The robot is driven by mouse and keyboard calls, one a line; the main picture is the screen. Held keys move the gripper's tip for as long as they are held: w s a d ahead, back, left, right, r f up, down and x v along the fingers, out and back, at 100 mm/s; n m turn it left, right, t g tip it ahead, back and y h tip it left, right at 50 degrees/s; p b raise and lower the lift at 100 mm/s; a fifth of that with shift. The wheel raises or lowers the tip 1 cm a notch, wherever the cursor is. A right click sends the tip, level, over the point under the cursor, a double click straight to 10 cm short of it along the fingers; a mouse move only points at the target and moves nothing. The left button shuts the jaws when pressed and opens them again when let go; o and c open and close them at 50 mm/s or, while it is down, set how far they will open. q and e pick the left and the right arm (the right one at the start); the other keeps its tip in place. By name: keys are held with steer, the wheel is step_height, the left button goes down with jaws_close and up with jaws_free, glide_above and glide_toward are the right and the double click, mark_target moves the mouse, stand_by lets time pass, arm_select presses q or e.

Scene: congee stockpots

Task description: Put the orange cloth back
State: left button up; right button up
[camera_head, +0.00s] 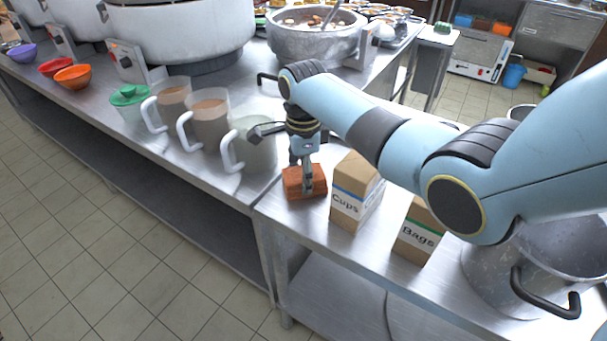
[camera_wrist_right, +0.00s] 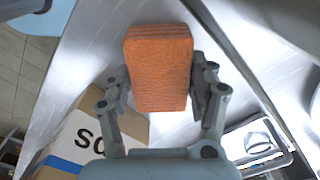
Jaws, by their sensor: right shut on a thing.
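The orange cloth (camera_head: 304,183) is a folded block near the front edge of the steel counter, just left of the Cups box. My right gripper (camera_head: 306,186) reaches down on it from above. In the right wrist view the cloth (camera_wrist_right: 160,68) fills the space between the two fingers of the right gripper (camera_wrist_right: 161,88), which are shut on its sides. I cannot tell whether the cloth rests on the counter or is slightly raised. My left gripper is not in view.
The Cups box (camera_head: 354,195) and Bags box (camera_head: 419,232) stand to the right on the counter (camera_head: 291,222). Several pitchers, including a cloudy one (camera_head: 258,148), stand left. A large pot (camera_head: 500,265) is at the lower right. Steel stockpots (camera_head: 185,35) line the back.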

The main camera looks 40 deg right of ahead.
steer(key=o, duration=1)
steer(key=shift+f, duration=0.1)
steer(key=shift+o, duration=0.2)
step_height(320, 180, up, 12)
steer(key=shift+p, duration=0.45)
